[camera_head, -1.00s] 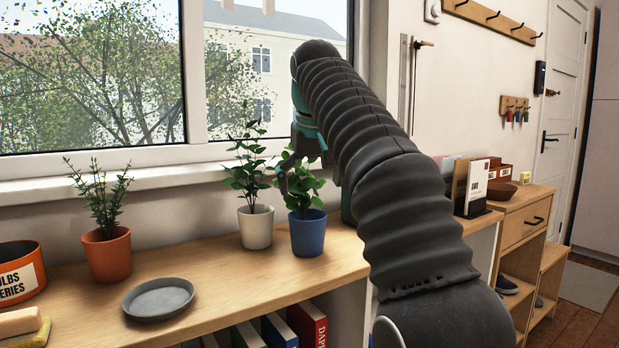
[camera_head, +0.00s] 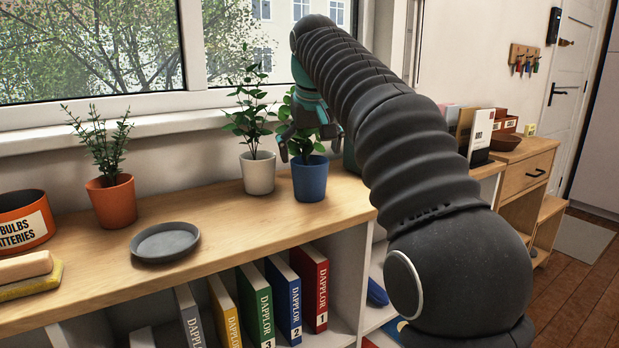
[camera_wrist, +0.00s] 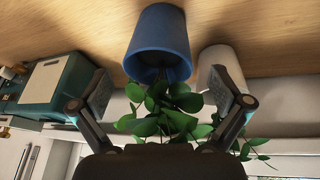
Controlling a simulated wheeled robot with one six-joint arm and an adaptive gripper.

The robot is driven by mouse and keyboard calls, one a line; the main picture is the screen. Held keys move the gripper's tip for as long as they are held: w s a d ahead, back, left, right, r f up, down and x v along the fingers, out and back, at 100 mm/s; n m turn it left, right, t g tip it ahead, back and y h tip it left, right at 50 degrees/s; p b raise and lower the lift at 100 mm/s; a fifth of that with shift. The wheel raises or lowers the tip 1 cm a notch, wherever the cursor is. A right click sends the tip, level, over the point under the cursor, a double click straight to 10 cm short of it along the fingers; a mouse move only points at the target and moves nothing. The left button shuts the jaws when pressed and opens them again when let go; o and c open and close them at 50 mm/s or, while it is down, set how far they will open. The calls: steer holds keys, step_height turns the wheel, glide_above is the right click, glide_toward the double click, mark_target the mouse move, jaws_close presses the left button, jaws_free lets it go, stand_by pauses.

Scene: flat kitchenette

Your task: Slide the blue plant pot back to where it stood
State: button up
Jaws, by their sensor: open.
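The blue plant pot (camera_head: 310,182) stands upright on the wooden shelf top (camera_head: 232,222), with a leafy green plant in it. In the wrist view the blue pot (camera_wrist: 160,35) appears upside down, its plant between my finger pads. My gripper (camera_head: 308,143) is open at the height of the foliage, just above the pot's rim. The wrist view shows both fingers (camera_wrist: 165,92) apart, with the pot's body beyond their tips. A white pot (camera_head: 258,175) with a plant stands close on the left of the blue pot. No mark of an earlier standing place is visible.
A grey saucer (camera_head: 165,243) and an orange plant pot (camera_head: 112,203) are farther left, with bare wood between saucer and white pot. A teal and white box (camera_wrist: 60,85) shows in the wrist view. The window wall runs close behind; the shelf's front edge is open.

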mark_target(310, 180)
steer(key=x, duration=0.8)
steer(key=c, duration=1.3)
